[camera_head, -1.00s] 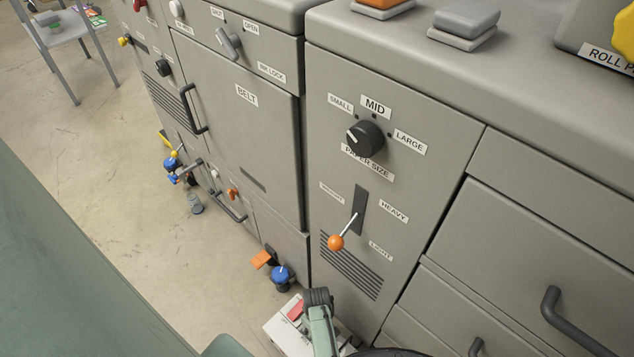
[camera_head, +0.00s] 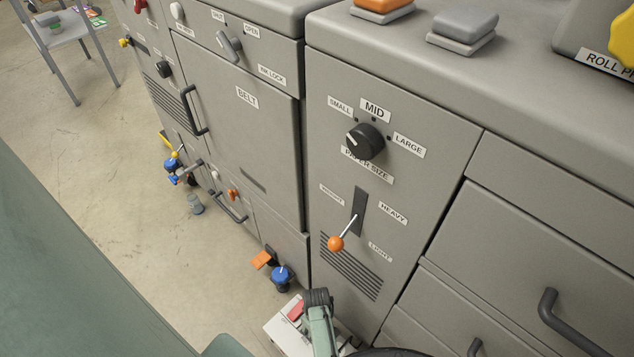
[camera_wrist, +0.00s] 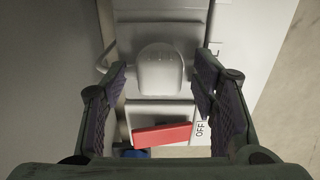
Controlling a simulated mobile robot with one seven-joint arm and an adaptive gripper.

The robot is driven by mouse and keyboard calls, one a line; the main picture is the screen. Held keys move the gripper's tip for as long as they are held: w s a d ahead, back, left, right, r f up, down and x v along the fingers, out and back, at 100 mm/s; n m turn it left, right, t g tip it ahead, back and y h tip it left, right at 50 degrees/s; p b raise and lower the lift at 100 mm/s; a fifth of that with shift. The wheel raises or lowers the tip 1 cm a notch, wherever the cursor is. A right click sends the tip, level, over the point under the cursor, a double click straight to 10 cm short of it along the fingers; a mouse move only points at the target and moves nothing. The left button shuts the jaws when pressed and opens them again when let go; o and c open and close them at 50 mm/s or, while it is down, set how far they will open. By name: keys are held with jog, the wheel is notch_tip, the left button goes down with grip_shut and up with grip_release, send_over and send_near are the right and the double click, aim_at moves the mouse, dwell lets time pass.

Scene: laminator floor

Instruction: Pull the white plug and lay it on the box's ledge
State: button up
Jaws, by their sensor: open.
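The white plug (camera_wrist: 160,70) shows in the wrist view at the top middle, seated against the white box (camera_wrist: 240,70). My gripper (camera_wrist: 160,95) is open, with one finger on each side of the plug and a gap to both. In the head view the box (camera_head: 278,328) is at the bottom middle, low beside the machine. My gripper and arm partly cover the box there, and the plug is hidden. A red switch (camera_wrist: 162,133) sits just below the plug in the wrist view, beside an OFF label. I cannot make out the ledge for certain.
The grey machine front (camera_head: 330,110) stands close on the right, with a black dial (camera_head: 365,141) and an orange-tipped lever (camera_head: 336,244). A blue knob (camera_head: 281,274) and an orange handle (camera_head: 262,260) stick out near the box.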

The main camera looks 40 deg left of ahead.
jog(key=shift+c, duration=0.2)
grip_shut()
dwell(0.5)
jog(key=shift+r, duration=0.15)
jog(key=shift+r+p, duration=2.85)
jog(key=shift+p, duration=0.05)
